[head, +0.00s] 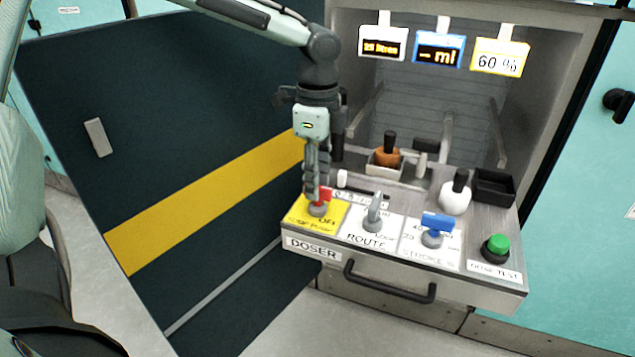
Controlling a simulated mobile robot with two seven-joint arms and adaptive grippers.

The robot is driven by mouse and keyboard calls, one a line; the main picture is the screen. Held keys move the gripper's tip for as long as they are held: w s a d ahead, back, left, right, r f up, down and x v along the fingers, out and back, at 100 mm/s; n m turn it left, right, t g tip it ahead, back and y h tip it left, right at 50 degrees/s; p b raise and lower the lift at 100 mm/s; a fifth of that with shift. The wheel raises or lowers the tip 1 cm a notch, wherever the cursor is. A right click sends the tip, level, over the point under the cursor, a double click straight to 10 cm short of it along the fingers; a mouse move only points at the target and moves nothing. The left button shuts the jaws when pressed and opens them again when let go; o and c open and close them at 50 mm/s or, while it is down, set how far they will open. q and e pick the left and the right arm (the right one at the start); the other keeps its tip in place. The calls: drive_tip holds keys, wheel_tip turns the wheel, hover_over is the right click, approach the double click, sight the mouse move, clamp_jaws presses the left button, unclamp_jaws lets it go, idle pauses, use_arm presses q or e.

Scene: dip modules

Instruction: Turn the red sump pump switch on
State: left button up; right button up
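The red sump pump switch (326,195) sits on a yellow label plate (302,217) at the left end of the doser panel. The plate's text is partly hidden, with letters that look like "OFF" at its right. My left gripper (318,194) points straight down right at the switch, its fingers close together and covering part of the red handle. I cannot tell whether the fingers touch the handle or are shut on it. My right gripper is not in view.
Beside the switch are the grey ROUTE knob (373,214), the blue stroke knob (437,227) and a green button (495,247). Behind stand an orange-brown vessel (387,157), a white bottle (454,196) and a black tray (494,187). A dark open door (180,130) lies left; a drawer handle (390,287) juts out below.

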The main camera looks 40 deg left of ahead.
use_arm(q)
drive_tip(key=shift+f, duration=0.45)
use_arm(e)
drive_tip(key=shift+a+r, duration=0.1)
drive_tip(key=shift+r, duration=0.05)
use_arm(q)
drive_tip(key=shift+c, duration=0.3)
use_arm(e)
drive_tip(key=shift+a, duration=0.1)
use_arm(q)
clamp_jaws()
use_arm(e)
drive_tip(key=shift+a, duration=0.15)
